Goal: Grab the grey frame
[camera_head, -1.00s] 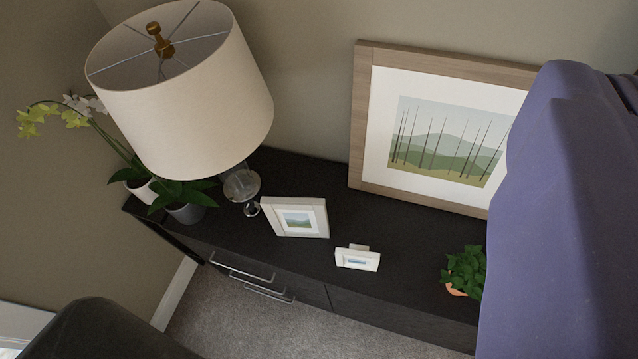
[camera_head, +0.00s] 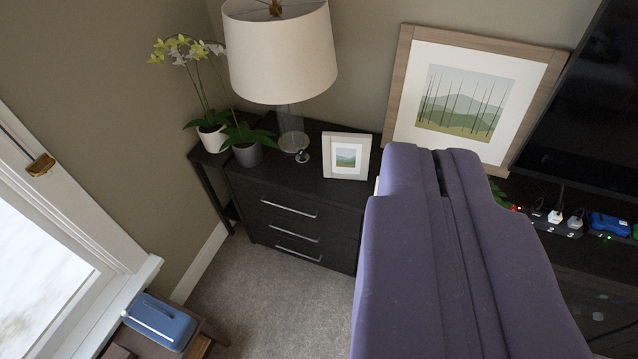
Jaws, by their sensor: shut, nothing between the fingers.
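A small pale grey frame (camera_head: 346,156) with a landscape picture stands on the dark dresser (camera_head: 330,192), right of the lamp. A large grey-brown wooden frame (camera_head: 400,78) with a hills-and-trees picture leans on the wall behind it. My gripper (camera_head: 430,152), purple and large in the foreground, is shut and empty.
A lamp (camera_head: 280,55) stands on the dresser, with a green plant (camera_head: 247,150) and an orchid (camera_head: 212,138) to its left. A dark screen (camera_head: 590,110) and small devices (camera_head: 605,224) are at right. A window (camera_head: 45,235) is at left. Carpet (camera_head: 270,305) is open below.

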